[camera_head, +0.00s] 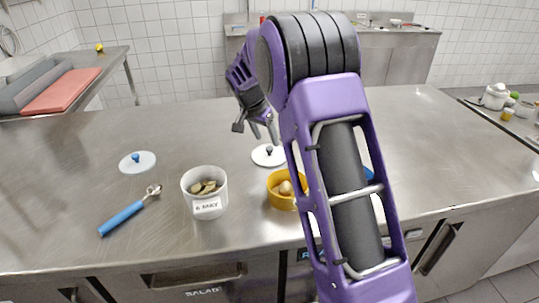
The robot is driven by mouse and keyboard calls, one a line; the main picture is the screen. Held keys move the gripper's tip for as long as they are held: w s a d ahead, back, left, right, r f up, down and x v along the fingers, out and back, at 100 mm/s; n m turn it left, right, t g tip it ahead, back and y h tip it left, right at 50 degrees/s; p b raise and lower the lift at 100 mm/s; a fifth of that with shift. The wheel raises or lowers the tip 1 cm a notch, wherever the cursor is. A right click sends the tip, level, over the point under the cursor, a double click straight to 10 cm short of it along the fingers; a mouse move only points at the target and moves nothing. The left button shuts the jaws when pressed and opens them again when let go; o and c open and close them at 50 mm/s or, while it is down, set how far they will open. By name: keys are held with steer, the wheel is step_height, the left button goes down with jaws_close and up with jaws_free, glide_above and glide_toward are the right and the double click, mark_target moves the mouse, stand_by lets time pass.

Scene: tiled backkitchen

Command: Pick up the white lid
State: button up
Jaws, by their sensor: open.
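A round white lid (262,159) with a dark knob lies flat on the steel counter, just beyond the yellow bowl. A second pale round lid (146,166) with a blue knob lies further left on the counter. I cannot tell which of the two the task means. My gripper (256,134) is open and empty, pointing down, and shows just above and left of the dark-knobbed lid in the picture. Its fingers look apart from the knob, though the height gap is hard to judge. My arm hides part of the counter to the lid's right.
A labelled white tub (205,207) with brownish pieces stands front left of the lid. A yellow bowl (280,202) holds pale round items. A blue-handled scoop (122,217) lies at left. Something blue (368,173) shows partly behind my arm.

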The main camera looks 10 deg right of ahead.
mark_target(269, 148)
steer(key=x, duration=0.5)
steer(key=shift+w+a, duration=0.1)
jaws_close()
